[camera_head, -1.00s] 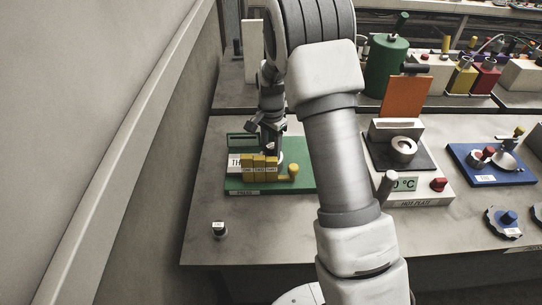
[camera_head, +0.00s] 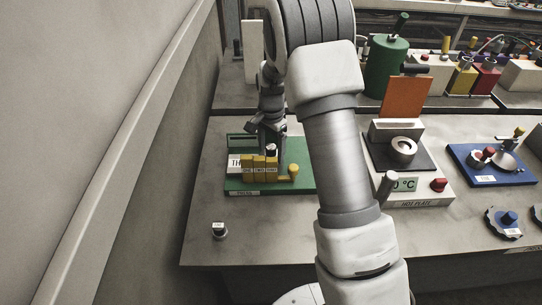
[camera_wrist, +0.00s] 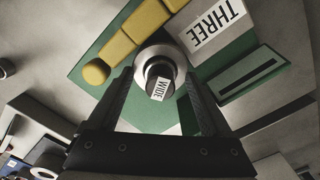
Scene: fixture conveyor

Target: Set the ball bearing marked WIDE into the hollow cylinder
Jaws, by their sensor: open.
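The piece marked WIDE (camera_wrist: 159,82) is a dark round post with a white label, upright in the middle of a pale metal ring (camera_wrist: 147,54) on the green base (camera_wrist: 112,84). I cannot tell whether this ring belongs to the bearing or is a separate holder. In the head view the labelled piece (camera_head: 271,149) shows behind yellow blocks. My gripper (camera_head: 270,139) is above it, pointing down, its open fingers on either side of the post. A pale hollow cylinder (camera_head: 404,139) lies on the hot plate (camera_head: 430,184) at right.
Yellow blocks (camera_head: 259,166) and a THREE plate (camera_wrist: 217,30) sit close beside the ring. A small labelled piece (camera_head: 219,231) stands at the table's front left. A blue base (camera_head: 484,179) is at right. The front left of the table is mostly clear.

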